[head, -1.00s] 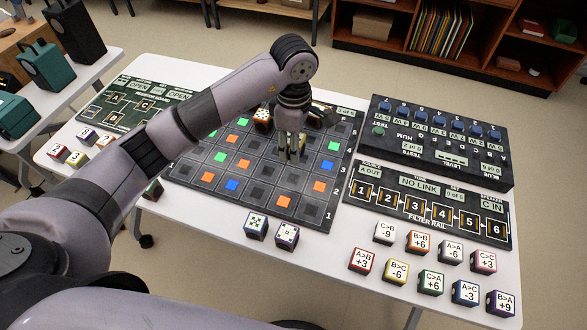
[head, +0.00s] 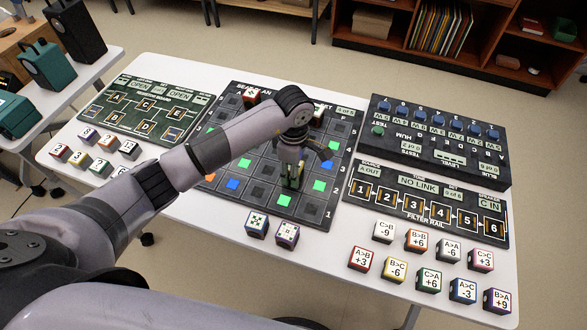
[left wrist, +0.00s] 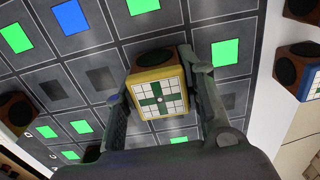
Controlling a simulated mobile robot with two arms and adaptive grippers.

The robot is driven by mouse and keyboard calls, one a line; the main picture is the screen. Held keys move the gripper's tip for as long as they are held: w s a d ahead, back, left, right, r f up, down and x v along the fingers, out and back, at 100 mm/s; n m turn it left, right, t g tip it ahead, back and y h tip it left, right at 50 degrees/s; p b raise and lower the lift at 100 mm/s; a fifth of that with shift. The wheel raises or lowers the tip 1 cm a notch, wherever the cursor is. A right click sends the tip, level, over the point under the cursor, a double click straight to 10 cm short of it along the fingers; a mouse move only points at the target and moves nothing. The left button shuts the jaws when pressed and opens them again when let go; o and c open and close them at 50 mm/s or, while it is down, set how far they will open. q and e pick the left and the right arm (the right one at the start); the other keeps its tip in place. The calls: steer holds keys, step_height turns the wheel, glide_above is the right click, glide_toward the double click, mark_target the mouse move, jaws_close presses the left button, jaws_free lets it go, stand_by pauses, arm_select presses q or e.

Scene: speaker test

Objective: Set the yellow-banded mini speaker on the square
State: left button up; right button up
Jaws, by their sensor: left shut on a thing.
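The yellow-banded mini speaker (left wrist: 158,88) is between the two fingers of my left gripper (left wrist: 163,84) in the left wrist view. It has a wooden side with a dark round cone and a white top with a green cross. My left gripper (head: 292,176) is shut on it over the front right part of the dark gridded board (head: 346,130). I cannot tell whether the speaker touches the board. In the wrist view it covers most of the cell under it. Several cells are lit green, such as a green square (head: 283,199), and others blue or orange. My right gripper is not in view.
Several labelled cubes (head: 430,281) stand at the front right, near the filter rail panel (head: 352,208). A black test box (head: 487,170) is behind it. In the wrist view a blue-banded speaker (left wrist: 292,66) stands right.

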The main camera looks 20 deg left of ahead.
arm_select(q)
steer(key=shift+f, duration=0.2)
steer(key=o, duration=1.2)
steer(key=shift+r, duration=0.1)
steer(key=shift+r, duration=0.15)
step_height(320, 180, up, 12)
steer(key=shift+b, duration=0.85)
steer(key=shift+s, duration=0.1)
